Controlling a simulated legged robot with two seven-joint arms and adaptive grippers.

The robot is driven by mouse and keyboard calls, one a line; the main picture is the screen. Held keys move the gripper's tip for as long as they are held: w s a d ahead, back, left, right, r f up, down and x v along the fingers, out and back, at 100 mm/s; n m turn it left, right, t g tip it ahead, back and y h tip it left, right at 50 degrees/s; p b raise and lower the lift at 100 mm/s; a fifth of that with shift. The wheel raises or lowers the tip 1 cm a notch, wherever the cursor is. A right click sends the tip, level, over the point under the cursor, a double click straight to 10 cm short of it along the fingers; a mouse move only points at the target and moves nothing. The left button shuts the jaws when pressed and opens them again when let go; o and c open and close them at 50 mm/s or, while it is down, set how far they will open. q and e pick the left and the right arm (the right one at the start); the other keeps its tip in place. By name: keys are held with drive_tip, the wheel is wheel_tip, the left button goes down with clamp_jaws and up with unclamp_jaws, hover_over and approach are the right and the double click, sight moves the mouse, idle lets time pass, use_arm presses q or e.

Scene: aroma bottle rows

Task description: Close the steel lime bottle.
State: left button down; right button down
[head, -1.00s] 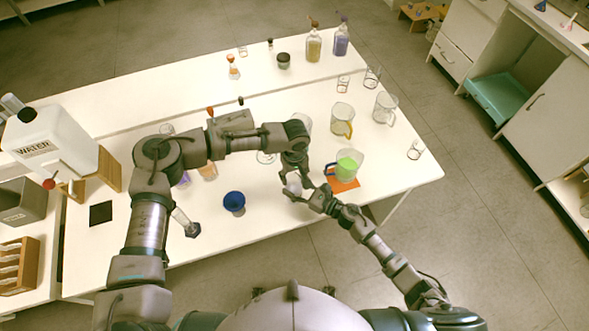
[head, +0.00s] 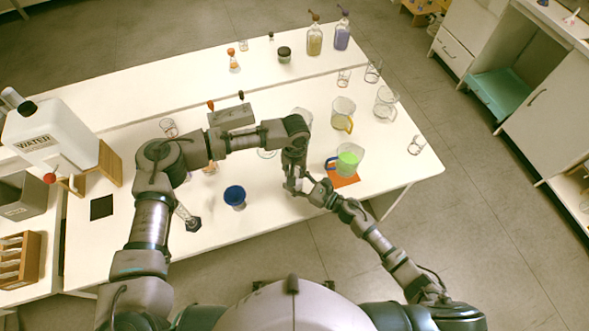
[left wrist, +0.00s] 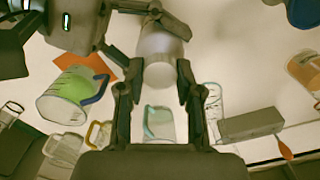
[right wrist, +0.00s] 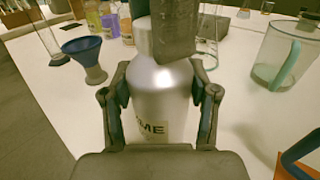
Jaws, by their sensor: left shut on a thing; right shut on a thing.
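The steel lime bottle (right wrist: 160,95) stands upright in the right wrist view, with part of a label reading "ME" on its front. My right gripper (right wrist: 160,112) is shut around its body. A pale cap (left wrist: 158,73) sits at the bottle's top between the fingers of my left gripper (left wrist: 158,85), which is shut on it from above. In the right wrist view a left finger covers part of the cap, so I cannot tell how tightly it sits. In the head view my left gripper (head: 293,184) and right gripper (head: 312,191) meet there and mostly hide the bottle.
A beaker of green liquid (head: 346,161) stands on an orange mat (head: 345,182) just right of the grippers. A blue funnel (head: 234,194) stands to the left. Glass pitchers (head: 342,112) stand behind. The front table edge is close to my right arm.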

use_arm(q)
drive_tip(key=m, duration=0.5)
drive_tip(key=shift+f+m, duration=0.1)
drive_tip(key=shift+m, duration=0.2)
use_arm(e)
drive_tip(key=shift+a, duration=0.1)
use_arm(q)
drive_tip(key=m, duration=0.2)
drive_tip(key=shift+m, duration=0.4)
drive_tip(key=m, duration=0.4)
drive_tip(key=shift+m, duration=0.4)
use_arm(e)
drive_tip(key=shift+s, duration=0.1)
use_arm(q)
drive_tip(key=m, duration=0.5)
drive_tip(key=c, duration=0.7)
unclamp_jaws()
wheel_tip(320, 180, up, 12)
